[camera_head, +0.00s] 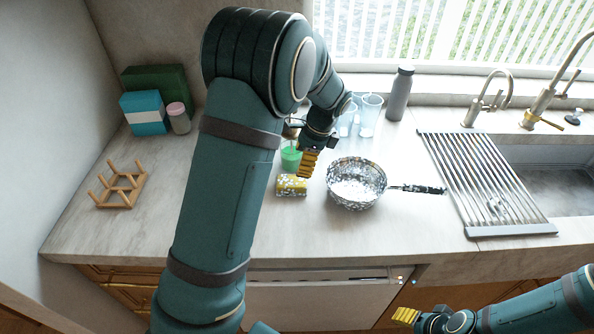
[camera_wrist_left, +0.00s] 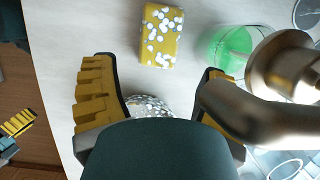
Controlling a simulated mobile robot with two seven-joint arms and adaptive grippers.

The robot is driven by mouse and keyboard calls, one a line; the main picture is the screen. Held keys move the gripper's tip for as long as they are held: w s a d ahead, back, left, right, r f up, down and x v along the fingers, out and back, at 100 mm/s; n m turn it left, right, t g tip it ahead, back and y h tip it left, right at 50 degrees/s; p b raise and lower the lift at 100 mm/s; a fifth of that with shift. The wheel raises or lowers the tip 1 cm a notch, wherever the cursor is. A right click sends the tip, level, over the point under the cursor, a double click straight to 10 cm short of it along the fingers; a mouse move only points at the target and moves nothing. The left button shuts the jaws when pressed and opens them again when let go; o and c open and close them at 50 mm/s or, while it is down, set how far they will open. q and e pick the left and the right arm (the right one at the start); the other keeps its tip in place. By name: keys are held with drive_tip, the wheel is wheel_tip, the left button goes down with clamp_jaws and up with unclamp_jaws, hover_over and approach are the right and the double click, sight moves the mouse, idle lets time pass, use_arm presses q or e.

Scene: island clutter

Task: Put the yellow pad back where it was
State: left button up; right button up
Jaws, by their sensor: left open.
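The yellow pad (camera_head: 291,185) with white spots lies flat on the counter, left of the speckled pan (camera_head: 355,185) and in front of the green cup (camera_head: 291,157). My left gripper (camera_head: 309,163) hangs above the counter, just behind and right of the pad. In the left wrist view the pad (camera_wrist_left: 162,36) lies beyond the open, empty fingers (camera_wrist_left: 155,95), apart from them. My right gripper (camera_head: 405,316) is low in front of the counter, away from the pad; its finger gap is unclear.
A wooden rack (camera_head: 122,188) and boxes (camera_head: 146,113) stand at the left. Clear glasses (camera_head: 370,115) and a grey bottle (camera_head: 399,94) stand behind the pan. The drying rack (camera_head: 485,185) is at the right by the sink. A brownish metallic thing (camera_wrist_left: 285,65) rises close to one left finger.

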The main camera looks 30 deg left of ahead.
use_arm(q)
drive_tip(key=shift+v, duration=1.65)
